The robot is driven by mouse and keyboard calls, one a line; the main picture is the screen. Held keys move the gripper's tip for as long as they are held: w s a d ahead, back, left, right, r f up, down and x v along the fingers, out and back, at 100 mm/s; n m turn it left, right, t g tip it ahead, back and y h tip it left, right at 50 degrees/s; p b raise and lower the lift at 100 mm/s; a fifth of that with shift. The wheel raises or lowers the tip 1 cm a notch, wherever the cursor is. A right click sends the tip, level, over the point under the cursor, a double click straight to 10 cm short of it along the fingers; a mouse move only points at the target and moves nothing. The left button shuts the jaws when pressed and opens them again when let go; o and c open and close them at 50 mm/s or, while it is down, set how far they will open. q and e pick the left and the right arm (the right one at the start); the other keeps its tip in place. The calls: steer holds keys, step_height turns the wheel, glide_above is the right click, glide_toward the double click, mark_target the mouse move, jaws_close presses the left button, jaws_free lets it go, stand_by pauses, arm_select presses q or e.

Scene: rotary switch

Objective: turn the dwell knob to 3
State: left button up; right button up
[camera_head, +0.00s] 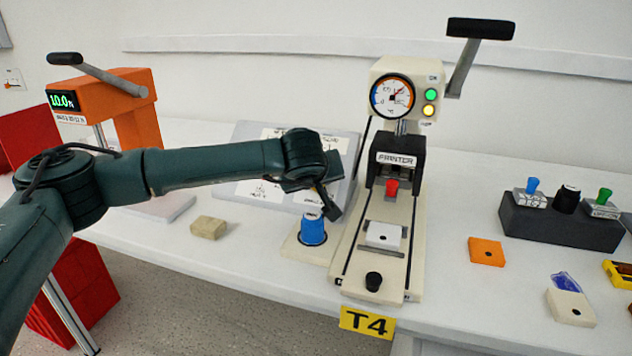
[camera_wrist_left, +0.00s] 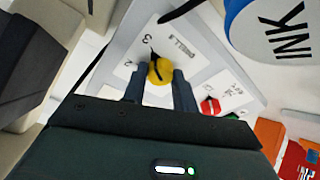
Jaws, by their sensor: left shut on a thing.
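The dwell knob, a yellow round knob (camera_wrist_left: 159,71), sits between my left gripper's fingertips on a pale panel (camera_head: 236,160) in the left wrist view. A label beside it appears to read DWELL. A 3 is printed near the panel's top edge and a 2 shows lower left. A dark pointer-like mark extends from the knob toward the side with the 3; its exact setting is hard to read. My left gripper (camera_wrist_left: 158,88) is shut on the yellow knob. In the head view, my left gripper (camera_head: 330,208) hides the knob. My right gripper is out of view.
A blue ink cup (camera_head: 313,230) stands close in front of the panel. The cream press (camera_head: 384,240) with a gauge and tall lever stands right of it. An orange device (camera_head: 134,105) stands left. A black stamp rack (camera_head: 560,227) is at right.

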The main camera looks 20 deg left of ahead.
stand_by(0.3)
arm_select(q)
steer(key=o, duration=0.7)
steer(key=v, duration=1.3)
steer(key=shift+r+p, duration=0.1)
steer(key=shift+p, duration=0.3)
steer(key=shift+s, duration=0.1)
